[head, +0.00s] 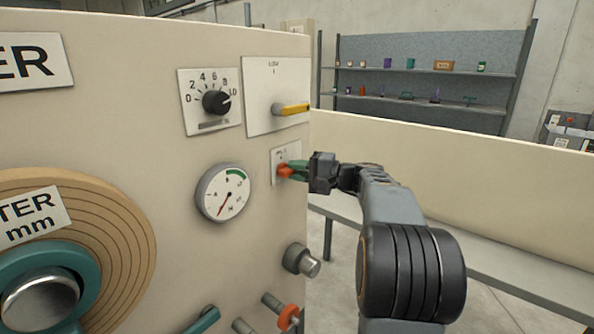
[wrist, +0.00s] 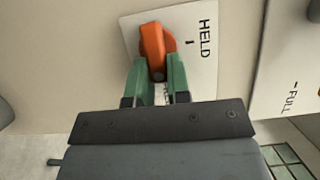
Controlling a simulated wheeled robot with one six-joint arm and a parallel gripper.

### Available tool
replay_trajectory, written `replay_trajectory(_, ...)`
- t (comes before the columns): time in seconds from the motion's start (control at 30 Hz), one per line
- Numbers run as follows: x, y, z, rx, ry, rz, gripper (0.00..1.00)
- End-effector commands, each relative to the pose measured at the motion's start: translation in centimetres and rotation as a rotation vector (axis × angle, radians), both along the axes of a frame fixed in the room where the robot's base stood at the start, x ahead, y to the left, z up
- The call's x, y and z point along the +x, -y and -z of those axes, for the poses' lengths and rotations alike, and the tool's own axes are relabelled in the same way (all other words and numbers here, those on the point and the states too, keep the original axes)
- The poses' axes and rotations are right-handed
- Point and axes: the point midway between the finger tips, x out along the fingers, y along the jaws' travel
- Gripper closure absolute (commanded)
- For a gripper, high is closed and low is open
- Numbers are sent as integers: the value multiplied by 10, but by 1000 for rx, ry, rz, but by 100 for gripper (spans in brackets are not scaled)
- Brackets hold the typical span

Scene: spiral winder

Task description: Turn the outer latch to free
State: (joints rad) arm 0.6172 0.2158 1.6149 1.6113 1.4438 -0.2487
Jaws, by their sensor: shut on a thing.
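An orange latch (wrist: 152,42) sits on a small white plate (wrist: 205,62) in the wrist view. The plate reads HELD beside a short mark to the right of the latch. A second label lies mostly hidden behind my fingers and I cannot read it. My gripper (wrist: 159,66) has its two green fingers on either side of the latch's near end, shut on it. The latch's long side runs nearly up and down in the wrist view, not toward the HELD mark. In the head view the orange latch (head: 284,172) shows small at my gripper (head: 294,171), near the panel's right edge.
Above the latch is a yellow lever (head: 292,109) on a larger plate. A pressure gauge (head: 222,192) and a black dial knob (head: 216,102) sit to the left. A metal knob (head: 301,260) and an orange ring (head: 288,317) stick out below. Shelves stand behind.

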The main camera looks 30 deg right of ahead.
Motion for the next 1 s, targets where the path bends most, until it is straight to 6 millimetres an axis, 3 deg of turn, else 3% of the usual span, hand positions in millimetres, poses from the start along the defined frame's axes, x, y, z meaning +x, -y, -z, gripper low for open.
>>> replay_trajectory(0.27,0,0,0,1,-1,0,58)
replay_trajectory(0.63,-6,8,0,-1,-1,2,57)
replay_trajectory(1.0,-55,60,0,0,0,4,57)
